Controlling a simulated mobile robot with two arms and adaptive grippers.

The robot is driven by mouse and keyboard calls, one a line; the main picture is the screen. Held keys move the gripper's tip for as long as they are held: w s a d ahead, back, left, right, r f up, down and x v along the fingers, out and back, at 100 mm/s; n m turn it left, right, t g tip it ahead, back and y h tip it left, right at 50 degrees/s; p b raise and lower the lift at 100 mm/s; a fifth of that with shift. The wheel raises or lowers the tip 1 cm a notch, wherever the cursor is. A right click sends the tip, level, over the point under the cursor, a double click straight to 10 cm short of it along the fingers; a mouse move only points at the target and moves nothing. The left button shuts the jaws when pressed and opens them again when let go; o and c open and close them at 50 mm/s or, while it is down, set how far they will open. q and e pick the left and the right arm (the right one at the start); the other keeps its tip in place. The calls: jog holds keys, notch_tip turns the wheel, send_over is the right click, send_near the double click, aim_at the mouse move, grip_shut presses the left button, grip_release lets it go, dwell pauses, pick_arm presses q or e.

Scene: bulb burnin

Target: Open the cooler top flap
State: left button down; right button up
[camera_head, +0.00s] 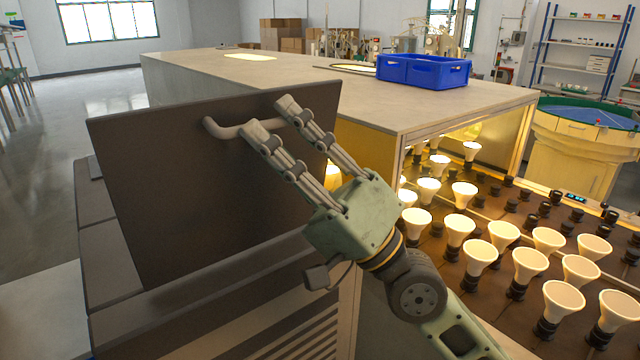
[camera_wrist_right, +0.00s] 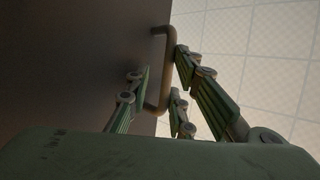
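The cooler top flap (camera_head: 180,190) is a dark brown panel. It stands raised and tilted, well up from the cooler body (camera_head: 200,305) in the head view; the flap fills the left of the wrist view (camera_wrist_right: 70,60). A bent grey handle (camera_head: 222,131) sits near its upper edge and also shows in the wrist view (camera_wrist_right: 165,80). Part of the handle is hidden behind the fingers. My left gripper is in neither view.
Right of the flap stands a long bench (camera_head: 430,105) with a blue crate (camera_head: 424,71) on top. Lit white bulbs (camera_head: 480,253) stand in rows on a dark rack close to my right arm. The floor at left (camera_head: 60,130) is clear.

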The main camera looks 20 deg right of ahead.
jog(key=v, duration=0.8)
jog(key=shift+w, duration=0.3)
jog(key=shift+f, duration=0.1)
